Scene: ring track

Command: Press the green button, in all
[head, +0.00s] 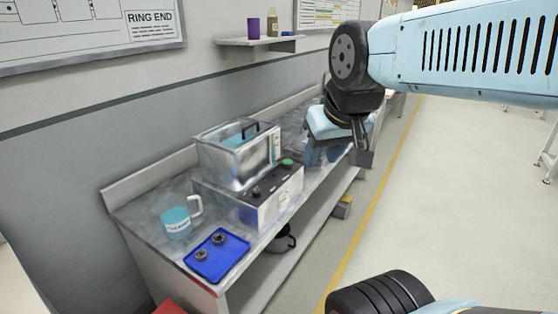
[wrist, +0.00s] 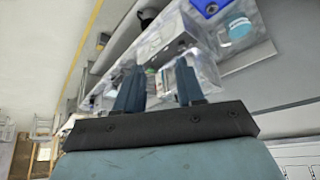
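The green button (head: 288,162) is a small round cap on the dark sloped top of a silver control box (head: 262,208) on the bench. A black knob (head: 256,190) is on the same top, nearer the camera. My gripper (head: 322,157) hangs over the bench, right of the green button and apart from it. In the wrist view, my gripper (wrist: 158,70) has its two blue fingers spread, with nothing held between them.
A silver open-topped case (head: 238,154) with a black handle stands behind the control box. A teal mug (head: 176,224) and a blue tray (head: 231,255) with small dark parts are at the bench's near end. A pot (head: 281,241) sits on the lower shelf. The floor at right is clear.

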